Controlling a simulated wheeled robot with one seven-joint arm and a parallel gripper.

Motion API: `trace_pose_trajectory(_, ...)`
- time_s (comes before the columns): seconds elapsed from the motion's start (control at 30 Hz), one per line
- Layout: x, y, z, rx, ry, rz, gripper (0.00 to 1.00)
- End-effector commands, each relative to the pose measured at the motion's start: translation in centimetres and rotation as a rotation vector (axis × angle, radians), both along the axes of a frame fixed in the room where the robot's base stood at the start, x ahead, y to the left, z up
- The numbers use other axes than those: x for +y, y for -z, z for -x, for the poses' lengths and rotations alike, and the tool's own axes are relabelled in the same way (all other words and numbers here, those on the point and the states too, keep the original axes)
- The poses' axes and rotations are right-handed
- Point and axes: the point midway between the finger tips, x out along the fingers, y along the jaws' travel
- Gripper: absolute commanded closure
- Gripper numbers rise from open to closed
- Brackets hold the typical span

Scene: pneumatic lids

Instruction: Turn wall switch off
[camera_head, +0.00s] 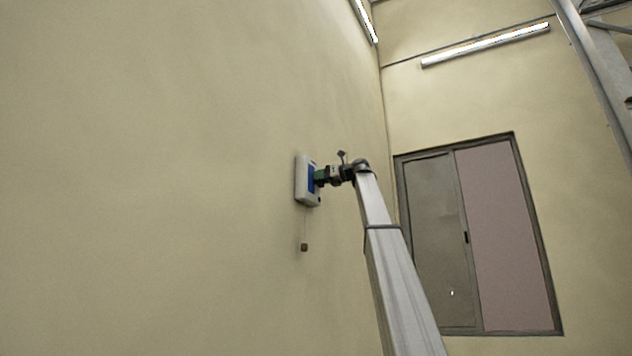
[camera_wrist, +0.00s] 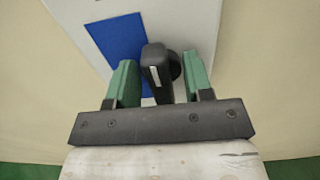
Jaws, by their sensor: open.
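The wall switch is a white box (camera_head: 300,181) with a blue panel, mounted on the left wall. In the wrist view its white face (camera_wrist: 197,25) and blue panel (camera_wrist: 118,40) fill the top. A black switch handle (camera_wrist: 156,70) with a light stripe stands out from the face. My gripper (camera_wrist: 158,80) has green fingers, open, one on each side of the handle. A small gap shows at each side; whether either finger touches it, I cannot tell. In the head view my gripper (camera_head: 318,177) is right at the box, and the handle is hidden.
A thin cord with a small brown tag (camera_head: 304,247) hangs below the box. A sliding window (camera_head: 480,240) is in the far wall at right. A metal frame (camera_head: 600,70) stands at the upper right. The wall around the box is bare.

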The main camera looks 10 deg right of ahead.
Motion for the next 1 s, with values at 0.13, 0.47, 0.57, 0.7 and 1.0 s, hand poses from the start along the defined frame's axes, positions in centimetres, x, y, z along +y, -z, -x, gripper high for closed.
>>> trace_pose_trajectory(0.13, 0.02, -0.01, 0.07, 0.0, 0.0, 0.0, 0.53)
trace_pose_trajectory(0.47, 0.03, -0.01, 0.05, -0.001, 0.0, 0.001, 0.81)
trace_pose_trajectory(0.57, 0.03, -0.01, 0.05, -0.006, 0.0, 0.005, 0.81)
trace_pose_trajectory(0.7, 0.04, -0.01, 0.08, -0.032, 0.0, 0.023, 0.81)
trace_pose_trajectory(1.0, 0.14, 0.0, 0.19, -0.183, 0.0, 0.133, 0.81)
